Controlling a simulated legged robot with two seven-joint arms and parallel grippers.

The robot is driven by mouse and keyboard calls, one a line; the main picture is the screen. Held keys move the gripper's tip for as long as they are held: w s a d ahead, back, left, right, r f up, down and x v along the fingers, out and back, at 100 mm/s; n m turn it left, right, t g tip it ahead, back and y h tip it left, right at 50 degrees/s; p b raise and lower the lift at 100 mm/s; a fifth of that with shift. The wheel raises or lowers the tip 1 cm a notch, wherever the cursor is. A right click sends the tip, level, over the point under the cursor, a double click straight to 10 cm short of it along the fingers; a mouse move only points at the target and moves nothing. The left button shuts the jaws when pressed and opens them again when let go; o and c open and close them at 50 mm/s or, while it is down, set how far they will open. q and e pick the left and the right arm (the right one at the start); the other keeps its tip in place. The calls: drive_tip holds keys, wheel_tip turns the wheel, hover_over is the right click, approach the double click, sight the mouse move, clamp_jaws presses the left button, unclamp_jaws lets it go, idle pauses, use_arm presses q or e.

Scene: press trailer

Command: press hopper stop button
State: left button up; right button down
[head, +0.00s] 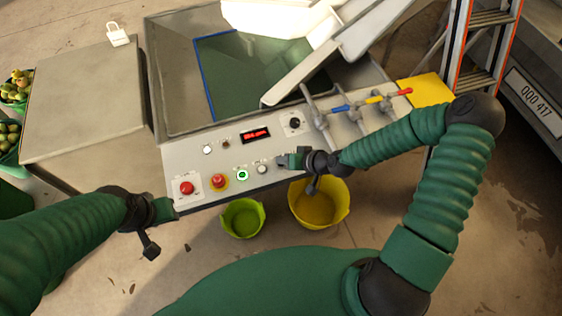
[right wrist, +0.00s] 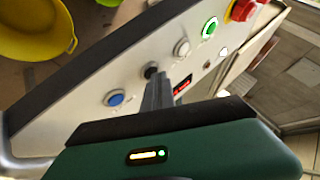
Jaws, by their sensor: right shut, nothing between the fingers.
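The press control panel (head: 228,160) carries a row of buttons along its front edge. From left these are a red button (head: 187,188), a red mushroom button on yellow (head: 215,181), a green-lit button (head: 242,174) and a white button (head: 262,169). Their labels are too small to read. My right gripper (head: 283,160) is shut and empty, just right of the white button. In the right wrist view its fingertips (right wrist: 155,78) overlap a dark button (right wrist: 150,72), between a blue button (right wrist: 115,98) and the white one; contact cannot be told. My left gripper (head: 165,210) is by the panel's left front corner.
A red-lit display (head: 255,135) and a black knob (head: 294,122) sit behind the buttons. Valves with coloured handles (head: 372,100) stand at the right. A green bucket (head: 242,218) and a yellow bucket (head: 318,208) are below the panel. A ladder (head: 462,50) stands at right.

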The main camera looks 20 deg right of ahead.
drive_tip(key=shift+r+p, duration=0.65)
drive_tip(key=shift+r, duration=0.1)
wheel_tip(320, 180, up, 5)
drive_tip(key=p, duration=0.5)
drive_tip(key=shift+r, duration=0.1)
drive_tip(key=shift+s, duration=0.1)
